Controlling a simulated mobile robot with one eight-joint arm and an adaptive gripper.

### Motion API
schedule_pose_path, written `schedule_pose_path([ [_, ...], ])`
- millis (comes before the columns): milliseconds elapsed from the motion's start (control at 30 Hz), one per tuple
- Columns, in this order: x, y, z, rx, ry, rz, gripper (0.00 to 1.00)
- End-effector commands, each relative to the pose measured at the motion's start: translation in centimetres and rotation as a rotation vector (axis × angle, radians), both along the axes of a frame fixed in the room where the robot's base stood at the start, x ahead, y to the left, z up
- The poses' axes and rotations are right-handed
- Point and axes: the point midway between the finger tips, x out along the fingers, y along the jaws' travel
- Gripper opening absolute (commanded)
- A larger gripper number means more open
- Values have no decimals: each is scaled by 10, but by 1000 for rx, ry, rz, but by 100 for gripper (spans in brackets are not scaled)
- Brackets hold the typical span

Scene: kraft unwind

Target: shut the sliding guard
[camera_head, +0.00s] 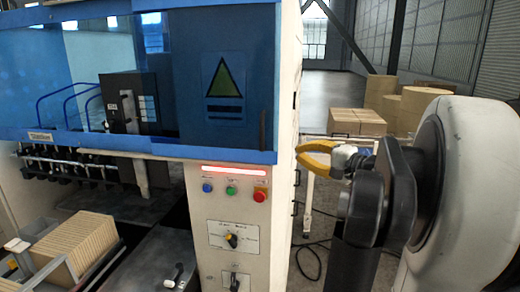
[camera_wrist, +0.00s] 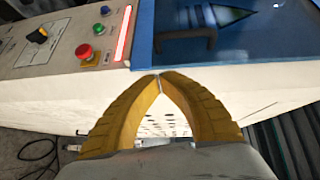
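The sliding guard (camera_head: 185,60) is a blue-tinted panel in a blue frame on the front of a cream machine. It bears a green triangle sign, and a dark upright handle (camera_head: 263,129) is at its lower right. In the wrist view the guard (camera_wrist: 275,35) is at the upper right, with its dark handle (camera_wrist: 185,44) above my fingertips. I cannot tell how far the guard is slid. My gripper (camera_head: 298,153) has yellow fingers and is to the right of the handle, beside the machine's side. In the wrist view its fingertips (camera_wrist: 159,76) meet with nothing between them.
Below the guard is a control panel (camera_head: 236,210) with a red light bar, blue, green and red buttons, and a knob. A crate of brown sheets (camera_head: 75,245) stands lower left. Cardboard boxes (camera_head: 357,122) and rolls stand behind my arm. Cables (camera_head: 312,262) lie on the floor.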

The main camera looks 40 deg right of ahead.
Motion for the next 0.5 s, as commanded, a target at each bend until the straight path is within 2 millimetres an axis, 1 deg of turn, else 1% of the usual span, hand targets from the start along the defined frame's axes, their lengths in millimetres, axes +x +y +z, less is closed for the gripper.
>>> schedule_pose_path([
  [33, 13, 3, 1, -1, 0, 5, 0],
  [100, 28, 3, 0, -1, 0, 4, 0],
  [267, 61, 6, -3, -1, 1, 4, 0],
  [400, 74, 24, -5, 0, 1, 4, 0],
  [500, 80, 30, -7, 0, 1, 2, 0],
])
